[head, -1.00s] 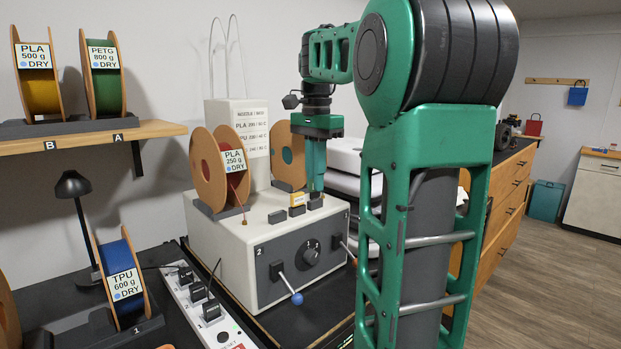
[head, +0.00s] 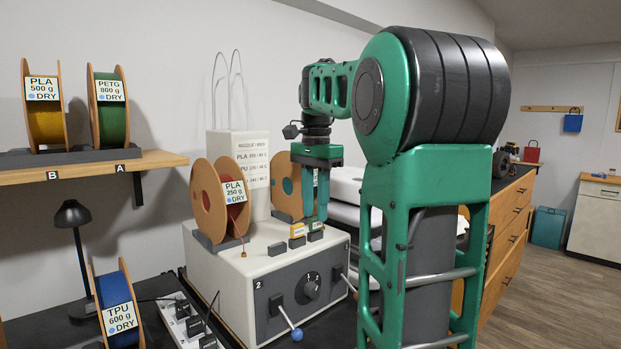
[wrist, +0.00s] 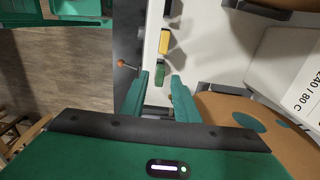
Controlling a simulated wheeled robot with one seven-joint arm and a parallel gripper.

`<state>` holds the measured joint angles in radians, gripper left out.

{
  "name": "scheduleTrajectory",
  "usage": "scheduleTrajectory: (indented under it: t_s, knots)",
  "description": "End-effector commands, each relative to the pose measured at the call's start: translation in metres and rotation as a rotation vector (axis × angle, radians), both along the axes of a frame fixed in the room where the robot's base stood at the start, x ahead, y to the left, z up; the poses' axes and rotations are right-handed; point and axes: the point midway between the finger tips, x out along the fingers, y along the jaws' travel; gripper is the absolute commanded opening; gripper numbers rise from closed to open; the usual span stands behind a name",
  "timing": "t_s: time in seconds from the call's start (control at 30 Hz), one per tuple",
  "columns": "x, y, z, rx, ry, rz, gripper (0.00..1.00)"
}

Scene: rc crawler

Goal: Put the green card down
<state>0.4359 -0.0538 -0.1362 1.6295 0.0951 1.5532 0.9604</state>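The small green card (head: 316,226) stands upright in a dark holder on top of the white machine (head: 222,262), right of a yellow card (head: 297,231). In the wrist view the green card (wrist: 160,72) lies just beyond my fingertips, with the yellow card (wrist: 165,42) further up. My gripper (head: 315,212) points down directly above the green card. Its two fingers are apart, with a gap between them and no card held; the wrist view shows my gripper (wrist: 163,84) the same way.
An empty-looking dark holder (head: 277,249) sits left of the yellow card. A PLA spool (head: 208,205) stands to the left, and another spool (head: 287,190) is close behind my gripper. Levers (head: 289,318) stick out of the machine's front.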

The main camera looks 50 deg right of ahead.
Motion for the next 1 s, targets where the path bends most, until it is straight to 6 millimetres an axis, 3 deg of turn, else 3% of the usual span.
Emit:
scheduleTrajectory:
  t_s: [0.37,0.7,1.0]
  knots:
    - [-0.001,-0.001,0.028,-0.003,0.002,-0.002,0.28]
    - [0.001,0.0,0.089,-0.001,-0.001,0.0,0.28]
    - [0.0,0.0,0.115,0.0,0.0,-0.001,0.28]
